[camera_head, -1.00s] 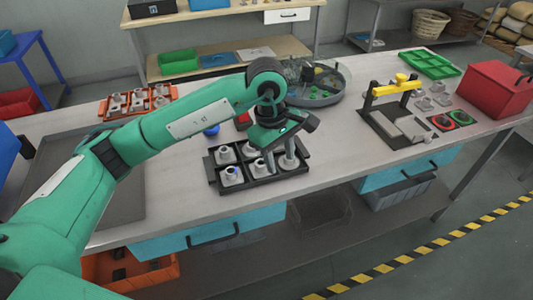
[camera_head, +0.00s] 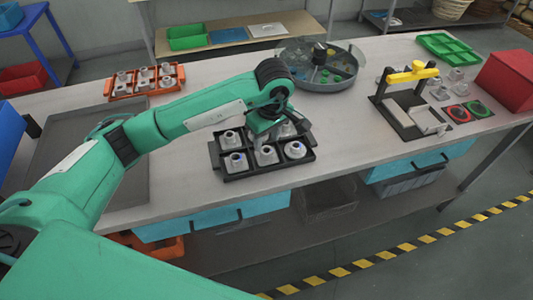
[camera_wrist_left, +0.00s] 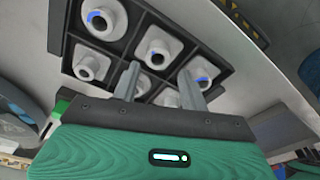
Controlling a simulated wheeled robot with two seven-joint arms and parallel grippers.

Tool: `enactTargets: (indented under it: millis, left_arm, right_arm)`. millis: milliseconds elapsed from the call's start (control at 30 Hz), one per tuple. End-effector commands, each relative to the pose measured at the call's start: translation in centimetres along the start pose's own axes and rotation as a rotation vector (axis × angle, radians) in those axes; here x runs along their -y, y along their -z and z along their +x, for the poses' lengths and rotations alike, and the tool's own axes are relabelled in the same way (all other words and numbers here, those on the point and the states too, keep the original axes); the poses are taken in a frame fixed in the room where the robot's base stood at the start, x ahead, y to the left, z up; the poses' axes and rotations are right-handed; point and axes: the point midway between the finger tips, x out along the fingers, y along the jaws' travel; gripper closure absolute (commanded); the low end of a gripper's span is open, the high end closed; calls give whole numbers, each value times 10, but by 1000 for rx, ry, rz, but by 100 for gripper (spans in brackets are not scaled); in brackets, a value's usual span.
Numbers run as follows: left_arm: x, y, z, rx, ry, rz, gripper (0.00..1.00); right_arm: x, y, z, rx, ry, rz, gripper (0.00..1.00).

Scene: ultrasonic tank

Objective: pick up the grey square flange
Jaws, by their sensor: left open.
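Several grey flanges with raised hubs sit in a black divided tray (camera_head: 217,160) on the bench. The front-middle grey square flange (camera_head: 266,155) also shows in the left wrist view (camera_wrist_left: 174,52). The front-left flange (camera_head: 236,162) and front-right flange (camera_head: 295,150) have blue marks inside their hubs. Another flange (camera_head: 231,139) sits at the back left. My left gripper (camera_wrist_left: 159,72) is open, its fingers pointing at the tray; in the head view it (camera_head: 274,138) is over the back row, hiding flanges there. I see nothing held between its fingers. My right gripper is not in view.
An orange tray with grey parts (camera_head: 146,82) stands at the back left. A round grey tub (camera_head: 320,78) stands behind the black tray. A stand with a yellow top (camera_head: 412,72), green tray (camera_head: 452,53) and red box (camera_head: 508,79) are to the right.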

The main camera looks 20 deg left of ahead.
Motion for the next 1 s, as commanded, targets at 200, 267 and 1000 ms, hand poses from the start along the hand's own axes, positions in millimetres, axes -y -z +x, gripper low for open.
enactTargets:
  millis: [200,267,1000]
  left_arm:
    - [-2,-1,19,4,4,-1,56]
    - [-2,-2,27,4,4,-1,56]
    - [-3,-2,51,1,-1,0,93]
  right_arm:
    - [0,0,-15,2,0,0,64]
    - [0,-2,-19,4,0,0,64]
    - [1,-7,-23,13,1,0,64]
